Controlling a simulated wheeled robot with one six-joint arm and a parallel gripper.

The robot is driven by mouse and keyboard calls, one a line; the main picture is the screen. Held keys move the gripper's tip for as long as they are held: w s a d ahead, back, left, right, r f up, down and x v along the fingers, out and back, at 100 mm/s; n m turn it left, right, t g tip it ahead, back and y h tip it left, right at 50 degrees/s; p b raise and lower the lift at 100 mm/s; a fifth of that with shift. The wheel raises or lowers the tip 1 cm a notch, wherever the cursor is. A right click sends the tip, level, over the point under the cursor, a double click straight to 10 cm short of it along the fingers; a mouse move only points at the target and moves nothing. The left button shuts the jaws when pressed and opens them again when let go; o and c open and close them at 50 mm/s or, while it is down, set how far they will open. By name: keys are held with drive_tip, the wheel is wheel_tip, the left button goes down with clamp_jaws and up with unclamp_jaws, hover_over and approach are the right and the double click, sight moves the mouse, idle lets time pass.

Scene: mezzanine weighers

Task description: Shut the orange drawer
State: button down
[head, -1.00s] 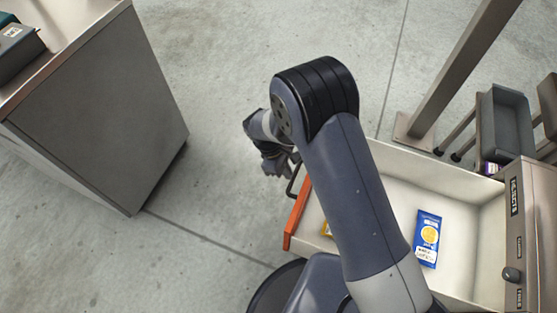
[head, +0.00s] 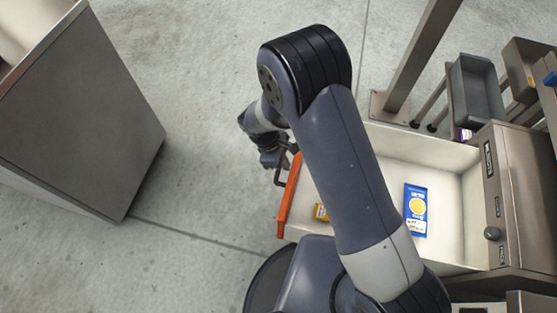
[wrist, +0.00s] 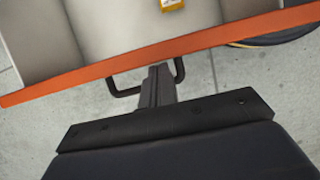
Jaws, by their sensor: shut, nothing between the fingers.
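The orange drawer stands open, pulled out from a grey metal cabinet; its orange front (head: 289,196) faces left in the head view. In the wrist view the orange front edge (wrist: 200,42) runs across the picture, with a dark bar handle (wrist: 180,72) on it. My gripper (wrist: 158,72) is shut and empty, with its tips at the handle; I cannot tell whether they touch it. In the head view my gripper (head: 273,160) is just outside the drawer front by the handle. My arm hides part of the drawer's inside.
Inside the drawer lie a blue packet (head: 415,209) and a yellow packet (head: 321,212). The cabinet (head: 515,190) is at the right, with grey trays (head: 477,88) behind it and a metal post (head: 415,60). A grey counter (head: 80,120) stands at the left; floor between is clear.

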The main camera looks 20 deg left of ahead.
drive_tip(key=w+d+p, duration=0.1)
drive_tip(key=w+d, duration=0.2)
drive_tip(key=d, duration=2.5)
drive_tip(key=w+d+p, duration=0.1)
drive_tip(key=w+d, duration=0.2)
drive_tip(key=d, duration=2.6)
drive_tip(key=shift+w+d, duration=0.15)
drive_tip(key=shift+w, duration=0.05)
drive_tip(key=shift+d+r, duration=0.1)
drive_tip(key=a+r+p, duration=0.2)
drive_tip(key=a+r, duration=0.6)
drive_tip(key=r, duration=0.1)
drive_tip(key=shift+s, duration=0.45)
drive_tip(key=shift+a, duration=0.1)
